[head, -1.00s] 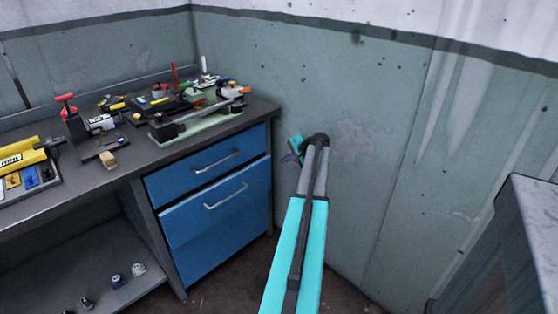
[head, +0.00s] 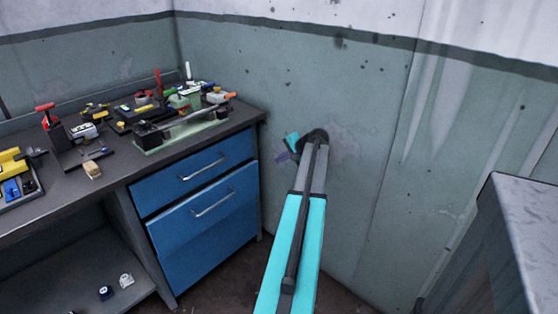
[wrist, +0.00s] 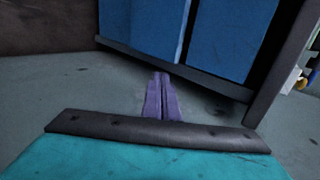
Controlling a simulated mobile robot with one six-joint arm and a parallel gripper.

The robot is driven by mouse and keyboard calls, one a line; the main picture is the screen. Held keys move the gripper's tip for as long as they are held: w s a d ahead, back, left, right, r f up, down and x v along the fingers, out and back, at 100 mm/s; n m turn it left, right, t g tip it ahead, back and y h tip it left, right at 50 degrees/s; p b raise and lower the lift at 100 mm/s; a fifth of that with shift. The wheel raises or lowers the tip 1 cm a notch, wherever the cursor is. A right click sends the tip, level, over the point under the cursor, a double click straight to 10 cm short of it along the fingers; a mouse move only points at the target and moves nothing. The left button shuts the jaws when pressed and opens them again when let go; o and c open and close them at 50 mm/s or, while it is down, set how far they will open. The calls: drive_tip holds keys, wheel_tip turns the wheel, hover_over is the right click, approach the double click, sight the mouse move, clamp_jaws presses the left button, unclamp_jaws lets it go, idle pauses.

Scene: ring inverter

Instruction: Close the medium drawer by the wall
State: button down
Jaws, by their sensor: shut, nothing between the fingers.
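A blue upper drawer (head: 196,172) and a taller blue lower drawer (head: 205,235), each with a metal bar handle, sit under the right end of the workbench by the wall. The lower front appears to stand slightly proud of the upper one; I cannot tell by how much. Two blue panels also show in the wrist view, a left one (wrist: 140,25) and a right one (wrist: 232,38), with a seam between them. My gripper (head: 281,158), with purple fingers, is right of the drawers near the wall. Its fingers (wrist: 162,76) are shut and empty, pointing toward the panels, apparently apart from them.
The workbench top (head: 50,200) above holds several tools and a small wooden block (head: 92,170). A wall stands close behind and right of my arm. A grey metal-topped cabinet (head: 515,220) is at the right. Some floor is clear before the drawers.

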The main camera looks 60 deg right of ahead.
drive_tip(key=w+a+f+n+g+y+p, duration=0.1)
drive_tip(key=w+a+f+n+y+p, duration=0.2)
drive_tip(key=w+a, duration=0.7)
drive_tip(key=w+a+f+n+g+y+p, duration=0.1)
drive_tip(key=w+a+f+n+g+p, duration=0.2)
drive_tip(key=a, duration=0.9)
drive_tip(key=w+a+f+y+p, duration=0.1)
drive_tip(key=w+a+f+p, duration=0.2)
drive_tip(key=a, duration=0.9)
drive_tip(key=w+a+f+n+g+y+p, duration=0.1)
drive_tip(key=a+f+n+g+p, duration=0.3)
drive_tip(key=a, duration=0.7)
drive_tip(key=s+a+f+n+g+p, duration=0.1)
drive_tip(key=s+a+f+n+p, duration=0.2)
drive_tip(key=a, duration=0.8)
drive_tip(key=s+a+n+g+p, duration=0.1)
drive_tip(key=s+a+p, duration=0.35)
drive_tip(key=a, duration=0.65)
drive_tip(key=s+a+n+g+h+p, duration=0.1)
drive_tip(key=s+a+n+g+p, duration=0.1)
drive_tip(key=s+a, duration=0.3)
drive_tip(key=s+a+n+g+h+p, duration=0.2)
drive_tip(key=s+a+n, duration=0.3)
drive_tip(key=s, duration=0.8)
drive_tip(key=shift+s+a+f, duration=0.15)
drive_tip(key=shift+a, duration=0.65)
drive_tip(key=shift+a, duration=0.15)
